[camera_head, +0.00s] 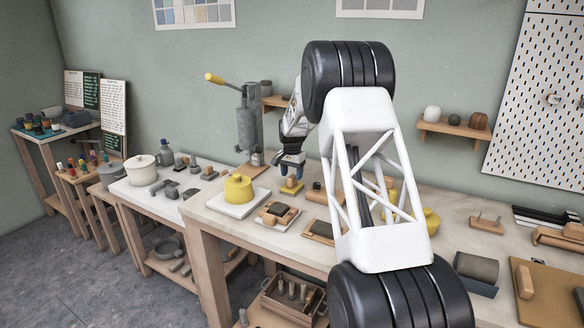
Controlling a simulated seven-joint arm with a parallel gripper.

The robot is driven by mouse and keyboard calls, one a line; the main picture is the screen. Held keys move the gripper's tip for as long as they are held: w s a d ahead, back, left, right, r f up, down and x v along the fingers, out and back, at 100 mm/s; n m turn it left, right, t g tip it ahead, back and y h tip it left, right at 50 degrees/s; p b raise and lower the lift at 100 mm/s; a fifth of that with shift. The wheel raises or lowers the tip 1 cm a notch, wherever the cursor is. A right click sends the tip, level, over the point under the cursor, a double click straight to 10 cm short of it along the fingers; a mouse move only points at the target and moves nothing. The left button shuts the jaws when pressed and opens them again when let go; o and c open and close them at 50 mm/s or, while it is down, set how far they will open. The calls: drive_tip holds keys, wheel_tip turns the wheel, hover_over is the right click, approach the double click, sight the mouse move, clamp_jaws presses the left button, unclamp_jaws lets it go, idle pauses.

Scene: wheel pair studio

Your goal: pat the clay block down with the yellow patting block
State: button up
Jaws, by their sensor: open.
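A yellow round lidded pot (238,188) stands on a white slab (230,208) to the left. A grey press with a yellow-tipped lever (247,120) rises behind. A grey roll (476,268) and boards lie at the right. My arm hides the bench's middle.

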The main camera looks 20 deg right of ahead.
sight(292, 177)
drive_tip(key=shift+f, duration=1.25)
drive_tip(key=shift+c, duration=0.2)
drive_tip(key=c, duration=1)
drive_tip(key=shift+r, duration=0.1)
drive_tip(key=shift+r, duration=2.95)
